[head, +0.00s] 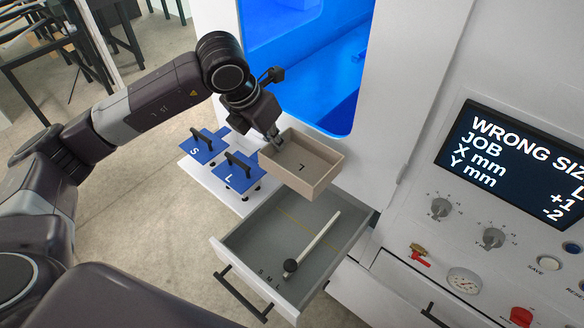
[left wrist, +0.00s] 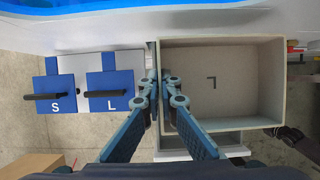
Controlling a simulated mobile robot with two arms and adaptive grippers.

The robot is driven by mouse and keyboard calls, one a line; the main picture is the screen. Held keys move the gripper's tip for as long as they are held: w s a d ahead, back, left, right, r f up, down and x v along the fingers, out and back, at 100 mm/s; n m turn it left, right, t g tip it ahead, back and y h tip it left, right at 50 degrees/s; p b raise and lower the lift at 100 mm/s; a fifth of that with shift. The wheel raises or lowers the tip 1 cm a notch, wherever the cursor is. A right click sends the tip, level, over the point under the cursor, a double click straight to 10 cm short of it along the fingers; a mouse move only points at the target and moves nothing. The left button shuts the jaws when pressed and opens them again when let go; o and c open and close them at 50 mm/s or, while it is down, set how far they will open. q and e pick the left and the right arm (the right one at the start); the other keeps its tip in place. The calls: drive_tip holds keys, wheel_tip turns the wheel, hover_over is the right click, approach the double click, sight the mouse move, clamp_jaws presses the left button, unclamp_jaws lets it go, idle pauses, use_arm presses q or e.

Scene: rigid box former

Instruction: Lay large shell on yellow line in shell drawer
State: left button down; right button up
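The large shell (head: 318,178), a beige open box with a small dark L-shaped mark on its floor, hangs above the open drawer's far end. My left gripper (head: 277,141) is shut on its left wall; the left wrist view shows the fingers (left wrist: 160,92) on either side of the wall of the shell (left wrist: 262,118). The grey shell drawer (head: 238,235) is pulled out below, with letters S, M, L on its floor near the front. A faint yellow line (head: 293,220) runs across its floor, partly hidden by the shell.
Blue handled plates S (head: 203,150) and L (head: 240,175) stand on a white shelf left of the drawer. The machine's screen (head: 515,160) reads WRONG SIZ, cut off, with X +1 and Y -2.

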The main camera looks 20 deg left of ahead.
use_arm(q)
drive_tip(key=f+b, duration=0.4)
drive_tip(key=f, duration=0.1)
drive_tip(key=f+b, duration=0.4)
drive_tip(key=f, duration=0.2)
drive_tip(key=a+f+b, duration=0.1)
drive_tip(key=f+b, duration=0.4)
drive_tip(key=f, duration=0.1)
drive_tip(key=shift+s+f, duration=0.2)
use_arm(e)
wheel_tip(320, 180, down, 14)
drive_tip(key=a, duration=0.1)
drive_tip(key=shift+s+a+r, duration=0.2)
drive_tip(key=shift+s+r, duration=0.05)
drive_tip(key=shift+s, duration=0.1)
drive_tip(key=shift+d, duration=0.15)
use_arm(q)
drive_tip(key=c, duration=2.1)
unclamp_jaws()
drive_tip(key=shift+d, duration=0.1)
use_arm(e)
drive_tip(key=shift+d, duration=0.1)
